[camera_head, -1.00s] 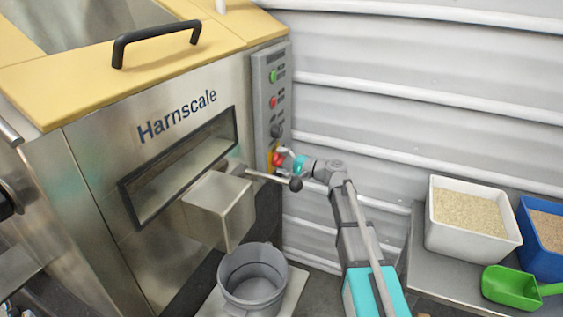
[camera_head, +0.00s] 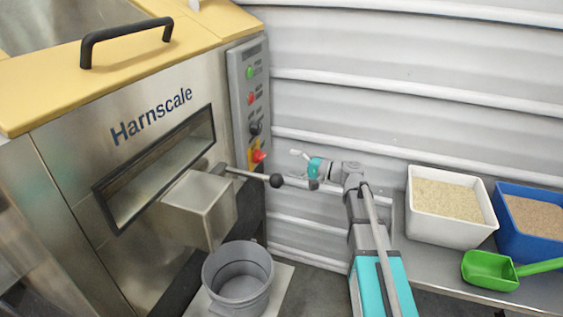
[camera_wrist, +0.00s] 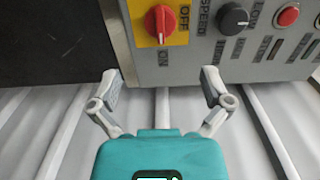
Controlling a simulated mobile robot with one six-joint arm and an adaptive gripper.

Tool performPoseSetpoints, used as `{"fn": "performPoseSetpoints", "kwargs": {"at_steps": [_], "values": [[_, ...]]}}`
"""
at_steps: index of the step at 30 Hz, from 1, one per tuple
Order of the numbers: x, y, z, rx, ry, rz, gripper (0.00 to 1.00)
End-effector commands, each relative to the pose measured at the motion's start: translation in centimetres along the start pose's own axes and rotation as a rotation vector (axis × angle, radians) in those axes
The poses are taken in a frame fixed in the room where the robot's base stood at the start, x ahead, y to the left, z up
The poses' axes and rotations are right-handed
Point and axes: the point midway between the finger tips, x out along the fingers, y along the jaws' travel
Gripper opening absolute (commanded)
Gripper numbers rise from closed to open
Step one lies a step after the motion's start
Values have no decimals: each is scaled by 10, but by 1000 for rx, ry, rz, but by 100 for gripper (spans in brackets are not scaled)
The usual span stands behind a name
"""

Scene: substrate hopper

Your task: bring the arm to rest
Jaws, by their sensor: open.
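My gripper (camera_head: 298,156) is at the end of my raised arm, in front of the corrugated wall and to the right of the machine's control panel (camera_head: 249,105). In the wrist view my gripper (camera_wrist: 165,88) has its two fingers spread wide with nothing between them. The red rotary switch (camera_wrist: 160,22) on its yellow plate, marked OFF, lies beyond the fingertips, apart from them. The same red switch (camera_head: 258,156) shows low on the panel in the head view.
A grey bucket (camera_head: 238,272) stands below the chute (camera_head: 200,208). A white bin (camera_head: 412,215), a blue bin (camera_head: 505,235) and a green scoop (camera_head: 488,270) are on the bench at right.

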Motion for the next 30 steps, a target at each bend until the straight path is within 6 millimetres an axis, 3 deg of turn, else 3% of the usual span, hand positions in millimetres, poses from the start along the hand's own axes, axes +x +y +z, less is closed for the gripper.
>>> {"fn": "performPoseSetpoints", "kwargs": {"at_steps": [6, 20, 26, 30], "values": [[-10, 0, 0, 0, 0, 0, 99], [-10, 2, 2, -3, -3, 11, 99], [-11, 19, 18, -28, -23, 102, 99], [-14, 43, 36, -61, -49, 230, 99]]}}
